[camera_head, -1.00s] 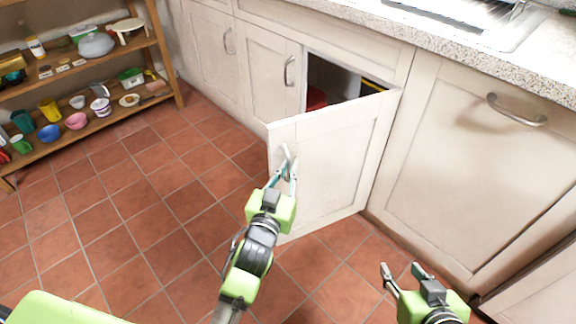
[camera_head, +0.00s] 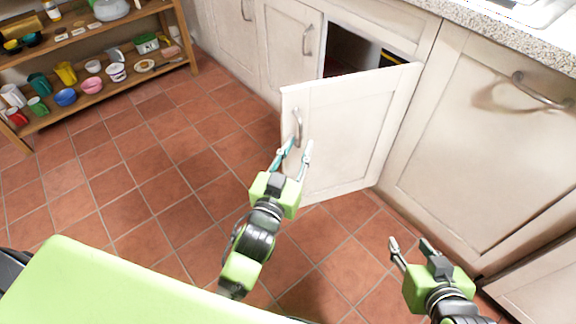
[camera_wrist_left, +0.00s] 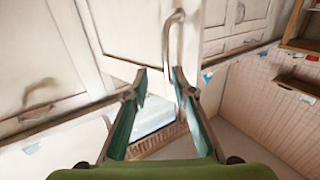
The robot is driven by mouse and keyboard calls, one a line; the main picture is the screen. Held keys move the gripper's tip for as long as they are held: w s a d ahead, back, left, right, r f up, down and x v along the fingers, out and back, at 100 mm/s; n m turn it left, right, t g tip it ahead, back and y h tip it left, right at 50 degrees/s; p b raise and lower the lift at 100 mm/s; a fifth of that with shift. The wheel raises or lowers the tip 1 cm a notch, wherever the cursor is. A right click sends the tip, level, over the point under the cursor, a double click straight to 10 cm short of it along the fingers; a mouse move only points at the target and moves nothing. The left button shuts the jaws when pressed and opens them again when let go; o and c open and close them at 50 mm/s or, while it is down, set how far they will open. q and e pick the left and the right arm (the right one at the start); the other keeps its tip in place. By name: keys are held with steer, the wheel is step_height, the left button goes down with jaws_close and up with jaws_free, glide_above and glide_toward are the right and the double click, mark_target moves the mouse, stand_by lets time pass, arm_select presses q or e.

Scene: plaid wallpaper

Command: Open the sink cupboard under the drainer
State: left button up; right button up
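The cream sink cupboard door (camera_head: 350,125) stands partly open, swung out on its right edge below the worktop. Its curved metal handle (camera_head: 298,127) is near the free left edge. The dark cupboard opening (camera_head: 350,52) shows behind the door top; most of the inside is hidden. My left gripper (camera_head: 296,152) is open, its fingertips just below the handle. In the left wrist view the open fingers (camera_wrist_left: 158,82) are empty, and the handle (camera_wrist_left: 170,42) stands beyond them, apparently clear. My right gripper (camera_head: 411,244) is open and empty, low in front of the right-hand cabinet panel.
The drainer and sink edge (camera_head: 520,10) sit in the worktop (camera_head: 500,30) above. A closed panel with a handle (camera_head: 541,91) is to the right, closed cupboards (camera_head: 288,45) to the left. A shelf (camera_head: 110,95) with dishes stands far left. The tiled floor (camera_head: 160,190) between is clear.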

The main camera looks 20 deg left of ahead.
arm_select(q)
steer(key=s, duration=0.8)
steer(key=shift+a, duration=0.3)
